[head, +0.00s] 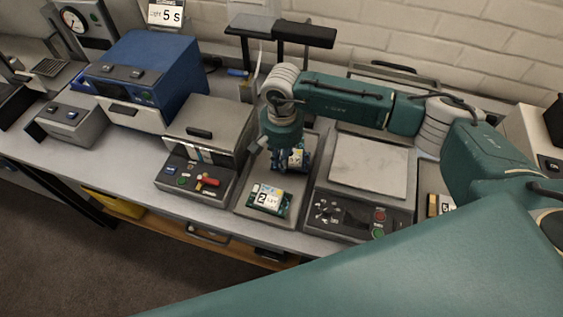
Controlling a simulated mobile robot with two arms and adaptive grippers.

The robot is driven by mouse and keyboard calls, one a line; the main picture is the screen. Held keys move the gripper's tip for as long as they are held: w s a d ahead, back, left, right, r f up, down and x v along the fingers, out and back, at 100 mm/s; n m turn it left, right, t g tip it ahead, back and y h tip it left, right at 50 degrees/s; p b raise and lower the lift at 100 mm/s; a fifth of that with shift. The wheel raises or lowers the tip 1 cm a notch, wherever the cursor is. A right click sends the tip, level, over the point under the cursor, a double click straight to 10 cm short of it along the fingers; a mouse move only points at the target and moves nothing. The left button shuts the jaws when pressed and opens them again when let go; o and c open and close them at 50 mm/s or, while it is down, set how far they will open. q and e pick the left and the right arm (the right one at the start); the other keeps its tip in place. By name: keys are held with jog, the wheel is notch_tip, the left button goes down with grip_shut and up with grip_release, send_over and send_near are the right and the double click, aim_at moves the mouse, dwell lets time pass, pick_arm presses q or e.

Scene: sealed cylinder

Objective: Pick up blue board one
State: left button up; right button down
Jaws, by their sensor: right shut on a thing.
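My right gripper (283,149) comes down from above over a grey tray (244,205) in the middle of the bench. It is shut on a blue board (293,160) with a small pale label. The board's number is too small to read, and the gripper hides part of it. I cannot tell whether the board still touches the tray. A second board (268,199), dark with a white label marked 2, lies at the front of the same tray. My left gripper is not in view.
Left of the tray is a grey lidded device (205,140) with a red lever. To the right is a flat-topped machine (370,165) with control buttons. A blue machine (150,75) stands back left. A black arm-like fixture (303,34) rises behind the tray.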

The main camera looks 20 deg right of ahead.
notch_tip(320, 180, up, 20)
jog(key=b, duration=0.6)
jog(key=shift+b, duration=0.3)
jog(key=shift+d, duration=0.1)
jog(key=c, duration=0.5)
grip_release()
